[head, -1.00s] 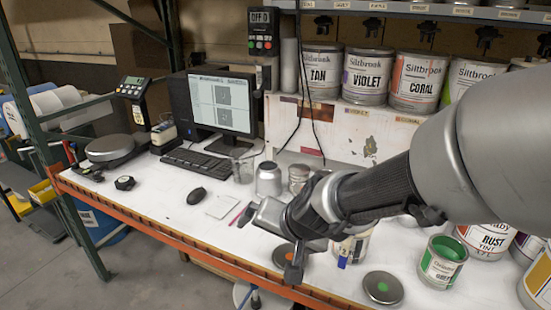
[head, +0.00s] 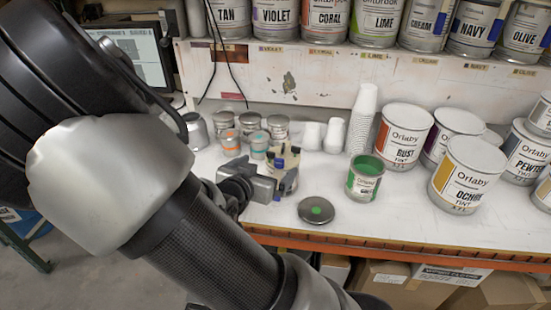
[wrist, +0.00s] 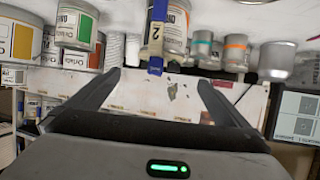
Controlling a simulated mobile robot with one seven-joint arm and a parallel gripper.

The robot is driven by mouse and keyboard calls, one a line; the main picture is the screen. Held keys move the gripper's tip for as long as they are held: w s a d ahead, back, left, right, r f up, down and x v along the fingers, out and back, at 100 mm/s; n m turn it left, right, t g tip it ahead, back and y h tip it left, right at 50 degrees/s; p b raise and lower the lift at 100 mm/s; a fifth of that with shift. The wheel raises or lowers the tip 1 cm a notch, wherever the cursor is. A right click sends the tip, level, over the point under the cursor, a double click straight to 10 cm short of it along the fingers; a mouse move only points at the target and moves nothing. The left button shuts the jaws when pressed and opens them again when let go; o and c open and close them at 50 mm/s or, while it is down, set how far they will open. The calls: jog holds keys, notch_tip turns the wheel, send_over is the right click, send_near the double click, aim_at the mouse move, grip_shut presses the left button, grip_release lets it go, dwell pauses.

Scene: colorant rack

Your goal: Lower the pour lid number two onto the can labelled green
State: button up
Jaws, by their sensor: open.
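The can labelled green (head: 363,188) stands open on the bench, filled with green paint; it also shows in the wrist view (wrist: 76,26). A pale upright piece with blue ends and a tag reading 2 (wrist: 155,36), seemingly part of pour lid two, lies ahead of the gap between my fingers in the wrist view. In the head view, a cream container with blue parts (head: 289,180) is beside my gripper (head: 279,182), left of the green can. My gripper is open, with nothing visibly held; its fingers also show in the wrist view (wrist: 160,85). The lid's underside is hidden.
A grey disc with a green dot (head: 316,210) lies in front of the green can. The rust can (head: 402,137) and ochre can (head: 466,175) stand to its right. Stacked white cups (head: 362,118) stand behind. Small cans and jars line the back left.

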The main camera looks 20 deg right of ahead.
aim_at(281, 155)
jog(key=b+x, duration=0.1)
jog(key=x, duration=1)
jog(key=shift+w+f, duration=0.1)
jog(key=shift+w, duration=0.05)
jog(key=c, duration=1)
jog(key=o, duration=0.3)
jog(key=c, duration=0.3)
jog(key=shift+r, duration=0.2)
jog(key=shift+r, duration=0.35)
